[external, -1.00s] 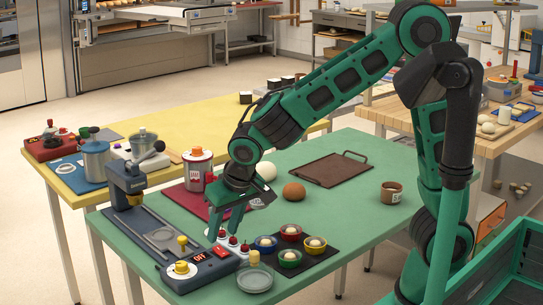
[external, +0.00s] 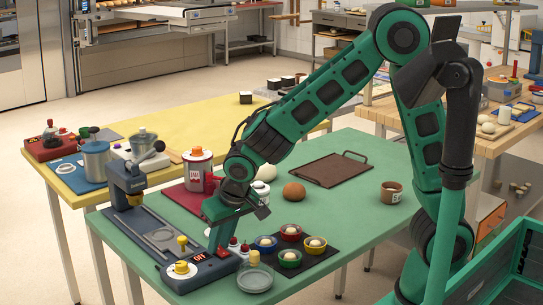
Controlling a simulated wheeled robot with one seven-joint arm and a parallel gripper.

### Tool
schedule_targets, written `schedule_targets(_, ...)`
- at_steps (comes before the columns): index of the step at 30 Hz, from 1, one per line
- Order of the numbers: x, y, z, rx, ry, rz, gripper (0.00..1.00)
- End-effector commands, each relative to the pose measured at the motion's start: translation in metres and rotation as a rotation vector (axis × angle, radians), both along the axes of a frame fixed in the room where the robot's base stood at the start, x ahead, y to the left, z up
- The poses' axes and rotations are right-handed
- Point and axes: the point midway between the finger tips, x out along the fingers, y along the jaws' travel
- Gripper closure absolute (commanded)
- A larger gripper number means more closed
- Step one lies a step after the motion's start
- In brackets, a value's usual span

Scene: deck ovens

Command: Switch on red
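A dark blue-grey machine (external: 152,236) lies along the left edge of the green table. Its front panel has yellow knobs, a dark label reading OFF (external: 199,258) and a red switch (external: 222,252) beside the label. My green gripper (external: 216,228) points down over the front right end of this machine, and its fingertips come down close to the red switch. The fingers overlap in this view, so their gap and any contact with the switch cannot be made out. Red-topped knobs (external: 245,248) stand just right of the fingers. Nothing held shows.
A black mat with small coloured bowls (external: 290,232) and a grey dish (external: 255,279) lie right of the machine. A lidded canister (external: 197,170) stands behind the gripper.

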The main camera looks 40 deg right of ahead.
Motion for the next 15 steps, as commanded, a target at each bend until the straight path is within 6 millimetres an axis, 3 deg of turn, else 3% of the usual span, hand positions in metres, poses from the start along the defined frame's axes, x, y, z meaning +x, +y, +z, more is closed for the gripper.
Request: schedule_targets(15,0.0045,-0.0004,0.0000,0.000,0.122,-0.001,1.00)
